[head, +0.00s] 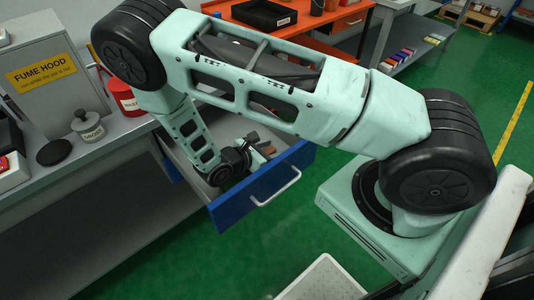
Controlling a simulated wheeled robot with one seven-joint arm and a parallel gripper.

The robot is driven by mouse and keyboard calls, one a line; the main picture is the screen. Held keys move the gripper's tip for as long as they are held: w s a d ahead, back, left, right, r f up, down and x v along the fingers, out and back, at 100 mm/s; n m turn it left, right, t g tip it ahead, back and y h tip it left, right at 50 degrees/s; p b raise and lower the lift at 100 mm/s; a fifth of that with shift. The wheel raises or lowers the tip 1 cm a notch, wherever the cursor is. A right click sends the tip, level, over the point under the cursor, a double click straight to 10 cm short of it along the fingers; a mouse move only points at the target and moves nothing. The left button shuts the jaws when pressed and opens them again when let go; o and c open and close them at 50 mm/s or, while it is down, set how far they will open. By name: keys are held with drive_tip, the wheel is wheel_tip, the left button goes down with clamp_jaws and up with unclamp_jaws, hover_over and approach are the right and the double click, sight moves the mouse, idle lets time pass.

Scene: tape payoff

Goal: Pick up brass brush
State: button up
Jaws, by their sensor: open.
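My gripper (253,140) is at the open drawer (262,187) with the blue front, low over its inside. It is small in the head view and partly hidden by my wrist; its jaws are open. A small tan and dark shape (268,149) shows beside the gripper in the drawer. I cannot tell whether this is the brass brush, and I make out no brush clearly elsewhere. My arm and wrist cover much of the drawer's inside.
The grey bench (110,150) at left holds a fume hood (42,75), a red can (122,95), a lidded pot (88,127) and a black disc (54,152). An orange bench (285,42) with a black tray (264,15) stands behind. Green floor is clear in front of the drawer.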

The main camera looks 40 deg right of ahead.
drive_tip(key=shift+c, duration=0.3)
drive_tip(key=c, duration=1)
drive_tip(key=shift+r, duration=0.1)
